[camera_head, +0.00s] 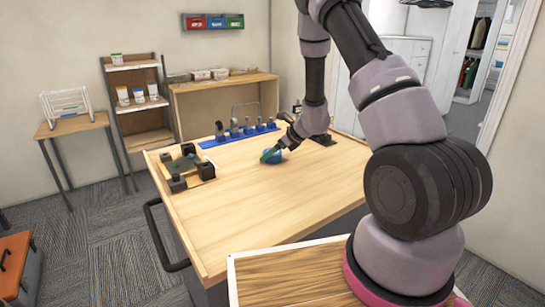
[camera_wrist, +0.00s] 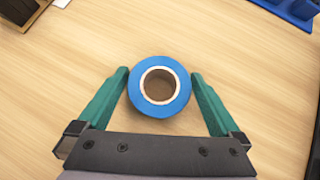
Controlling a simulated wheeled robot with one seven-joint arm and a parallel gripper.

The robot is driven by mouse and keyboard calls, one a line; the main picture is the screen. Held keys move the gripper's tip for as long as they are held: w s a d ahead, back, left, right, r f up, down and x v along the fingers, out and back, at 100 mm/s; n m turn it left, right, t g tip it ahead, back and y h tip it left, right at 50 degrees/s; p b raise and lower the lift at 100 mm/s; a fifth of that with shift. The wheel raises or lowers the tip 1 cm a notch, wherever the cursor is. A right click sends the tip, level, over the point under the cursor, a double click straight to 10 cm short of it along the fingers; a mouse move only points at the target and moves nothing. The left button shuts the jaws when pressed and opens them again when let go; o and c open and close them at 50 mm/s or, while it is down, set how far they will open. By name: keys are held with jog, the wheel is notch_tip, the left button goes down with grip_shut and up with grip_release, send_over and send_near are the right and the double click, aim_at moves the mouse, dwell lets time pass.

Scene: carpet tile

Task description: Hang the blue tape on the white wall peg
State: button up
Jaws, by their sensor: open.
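The blue tape (camera_wrist: 136,92) is a roll with a pale core, lying flat on the wooden worktop (camera_wrist: 60,70). In the wrist view my gripper (camera_wrist: 160,76) is open, with one teal finger on each side of the roll and small gaps showing between. In the head view the tape (camera_head: 275,159) is small and partly hidden behind my gripper (camera_head: 269,154), near the middle of the workbench. I cannot make out a white wall peg in either view.
A blue rack of tools (camera_head: 241,133) stands along the bench's back edge. A wooden tray with dark blocks (camera_head: 183,167) sits at the left. Red, blue and green bins (camera_head: 214,22) hang on the back wall. The bench front is clear.

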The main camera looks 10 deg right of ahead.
jog(key=c, duration=1.2)
